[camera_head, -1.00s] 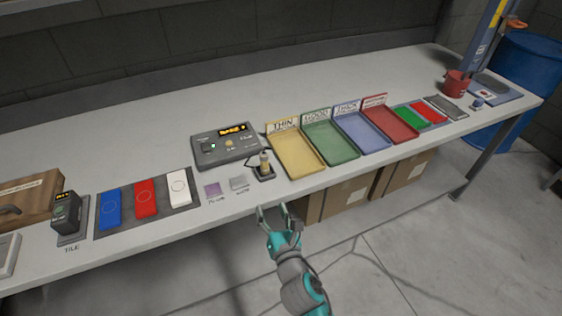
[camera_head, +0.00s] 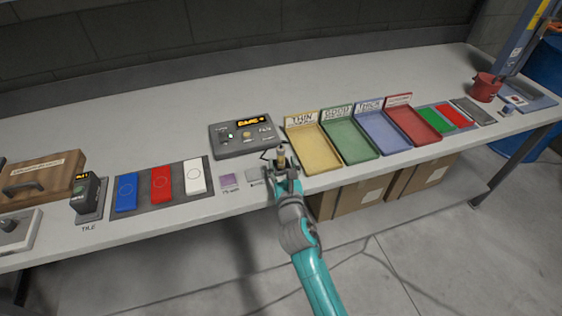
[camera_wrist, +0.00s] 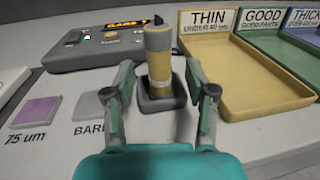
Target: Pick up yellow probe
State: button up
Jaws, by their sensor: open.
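The yellow probe (camera_wrist: 159,62) stands upright in its small dark holder (camera_wrist: 160,99) on the bench, in the middle of the wrist view. It has a yellow body with a grey top and a pale band low down. In the head view the probe (camera_head: 281,156) shows just beyond my gripper (camera_head: 283,181). In the wrist view my gripper (camera_wrist: 160,92) is open, with one finger on each side of the probe and holder. I cannot tell whether either finger touches the probe.
A grey gauge box (camera_head: 242,138) stands behind the probe to the left. A yellow tray (camera_head: 317,150) marked THIN is close on the right, with green, blue and red trays beyond. A purple 75 um sample (camera_wrist: 36,111) and a grey plate (camera_wrist: 92,106) lie to the left.

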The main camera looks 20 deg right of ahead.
aim_at(282, 160)
jog(key=w, duration=0.3)
jog(key=shift+w+d, duration=0.1)
jog(key=shift+d, duration=0.15)
grip_shut()
jog(key=shift+r, duration=0.15)
